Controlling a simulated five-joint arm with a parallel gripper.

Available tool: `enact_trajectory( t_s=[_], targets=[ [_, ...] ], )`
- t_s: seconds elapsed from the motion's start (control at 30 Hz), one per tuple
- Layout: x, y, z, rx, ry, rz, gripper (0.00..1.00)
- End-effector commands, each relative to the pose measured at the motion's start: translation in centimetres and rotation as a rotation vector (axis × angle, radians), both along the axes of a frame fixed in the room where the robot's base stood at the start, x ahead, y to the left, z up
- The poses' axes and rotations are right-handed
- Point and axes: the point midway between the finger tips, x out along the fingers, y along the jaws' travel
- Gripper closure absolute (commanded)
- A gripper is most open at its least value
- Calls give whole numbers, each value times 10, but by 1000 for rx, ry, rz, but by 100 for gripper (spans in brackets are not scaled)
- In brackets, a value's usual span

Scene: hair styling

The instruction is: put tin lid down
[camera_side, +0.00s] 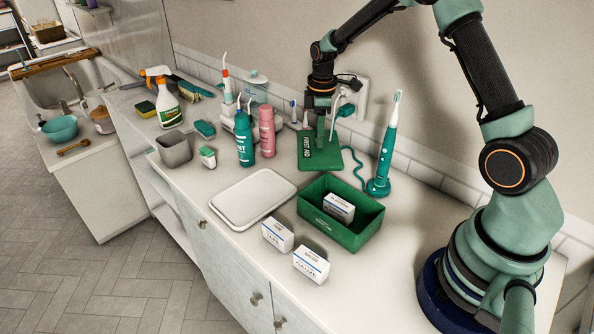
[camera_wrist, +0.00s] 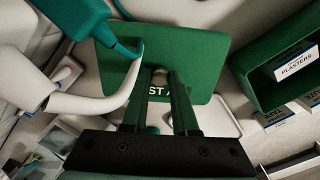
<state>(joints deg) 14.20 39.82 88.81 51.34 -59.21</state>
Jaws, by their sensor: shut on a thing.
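The tin lid, a flat green panel marked FIRST AID (camera_side: 316,158), is near the wall behind the counter's middle. It also shows in the wrist view (camera_wrist: 200,52). My gripper (camera_side: 322,124) comes down from above and is shut on the small knob on the lid, between the two dark fingers (camera_wrist: 160,82). I cannot tell whether the lid touches the counter. The open green tin (camera_side: 368,232) stands nearer the front right, apart from the lid, with a white box (camera_side: 338,207) inside, labelled PLASTERS in the wrist view (camera_wrist: 297,65).
Two white boxes (camera_side: 277,235) (camera_side: 311,264) sit before the tin. A white tray (camera_side: 240,197) lies left of it. Teal (camera_side: 245,145) and pink (camera_side: 267,135) bottles stand left of the lid. A teal electric toothbrush (camera_side: 385,155) stands right, its cord near the lid.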

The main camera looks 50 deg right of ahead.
Motion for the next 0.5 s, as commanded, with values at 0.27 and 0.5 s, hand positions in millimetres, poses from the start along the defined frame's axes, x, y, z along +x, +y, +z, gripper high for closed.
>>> enact_trajectory(
  t_s=[0.27, 0.5],
  targets=[
    [-1, 0, -34, 1, 4, 0, 100],
    [0, -4, -38, 0, -1, 0, 100]
  ],
)
